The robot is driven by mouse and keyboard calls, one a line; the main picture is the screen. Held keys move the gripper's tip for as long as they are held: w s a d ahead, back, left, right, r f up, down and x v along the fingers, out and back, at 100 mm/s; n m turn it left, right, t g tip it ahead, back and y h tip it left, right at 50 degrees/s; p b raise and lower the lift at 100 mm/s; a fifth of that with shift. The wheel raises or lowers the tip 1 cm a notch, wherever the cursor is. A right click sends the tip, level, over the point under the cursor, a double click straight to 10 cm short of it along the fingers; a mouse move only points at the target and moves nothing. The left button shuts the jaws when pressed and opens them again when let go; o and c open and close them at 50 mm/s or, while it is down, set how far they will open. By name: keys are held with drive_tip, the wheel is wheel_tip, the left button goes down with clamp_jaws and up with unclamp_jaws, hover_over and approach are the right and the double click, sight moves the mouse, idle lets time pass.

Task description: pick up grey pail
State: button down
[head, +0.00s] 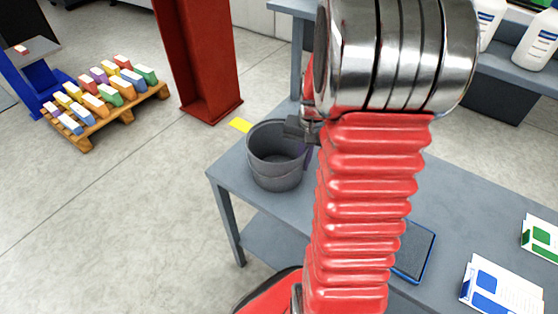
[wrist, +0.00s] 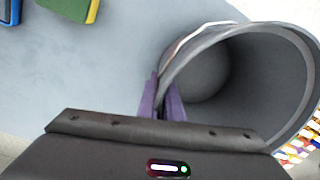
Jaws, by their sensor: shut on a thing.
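The grey pail (head: 276,168) stands upright near the left corner of the grey table in the head view, its open top facing up. In the wrist view the pail (wrist: 262,80) fills the right side, and I look into its empty inside. My gripper (wrist: 163,100) has its purple fingers closed on the pail's near rim, one finger outside the wall and one inside. In the head view my gripper (head: 308,148) is at the pail's right side, mostly hidden by my red arm. Whether the pail's base touches the table cannot be told.
The grey table (head: 228,172) has a yellow patch (head: 240,125) beyond its far left edge. A blue-edged tray (head: 415,250) and white-and-blue boxes (head: 500,288) lie to the right. A red column (head: 205,65) and a pallet of coloured boxes (head: 105,105) stand on the floor behind.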

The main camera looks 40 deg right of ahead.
drive_tip(key=shift+r, duration=0.1)
wheel_tip(320, 180, up, 10)
idle(0.7)
idle(0.4)
